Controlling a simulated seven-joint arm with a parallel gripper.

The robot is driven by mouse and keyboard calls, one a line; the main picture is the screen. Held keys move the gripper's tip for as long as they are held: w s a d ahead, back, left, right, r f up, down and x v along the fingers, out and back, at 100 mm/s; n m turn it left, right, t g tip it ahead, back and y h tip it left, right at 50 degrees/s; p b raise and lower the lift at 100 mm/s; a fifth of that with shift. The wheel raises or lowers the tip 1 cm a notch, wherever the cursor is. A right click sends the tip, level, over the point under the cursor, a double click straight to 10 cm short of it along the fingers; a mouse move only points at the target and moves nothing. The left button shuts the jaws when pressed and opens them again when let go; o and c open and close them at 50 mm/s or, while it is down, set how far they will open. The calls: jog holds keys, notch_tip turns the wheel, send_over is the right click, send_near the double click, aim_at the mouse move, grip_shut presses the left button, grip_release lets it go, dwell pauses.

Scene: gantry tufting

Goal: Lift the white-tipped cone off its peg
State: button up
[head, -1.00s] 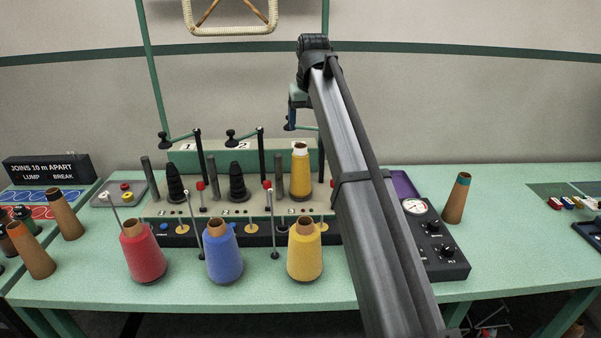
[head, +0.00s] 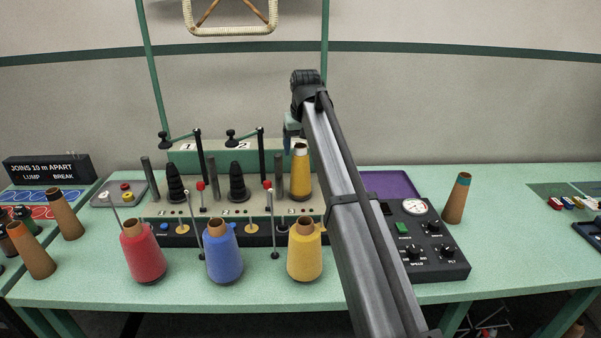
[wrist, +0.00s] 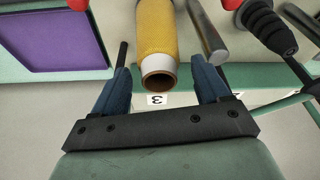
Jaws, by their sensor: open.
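The white-tipped cone (head: 300,178) holds yellow yarn and stands upright at the machine's right-hand position. My gripper (wrist: 162,77) is open, with one blue finger on each side of the cone's top, and nothing is gripped. In the head view my arm hides most of the gripper. The peg under the cone is hidden.
Two bare black pegs (head: 237,182) and grey posts (head: 279,176) stand left of the cone. Red, blue and yellow yarn cones (head: 305,252) stand in front. A purple tray (head: 388,184) and a control box (head: 425,240) lie to the right.

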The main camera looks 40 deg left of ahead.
aim_at(300, 155)
jog(key=x, duration=0.4)
jog(key=shift+w+a+f, duration=0.1)
jog(key=shift+w+f, duration=0.05)
jog(key=shift+f, duration=0.05)
jog(key=c, duration=1)
jog(key=shift+r, duration=0.1)
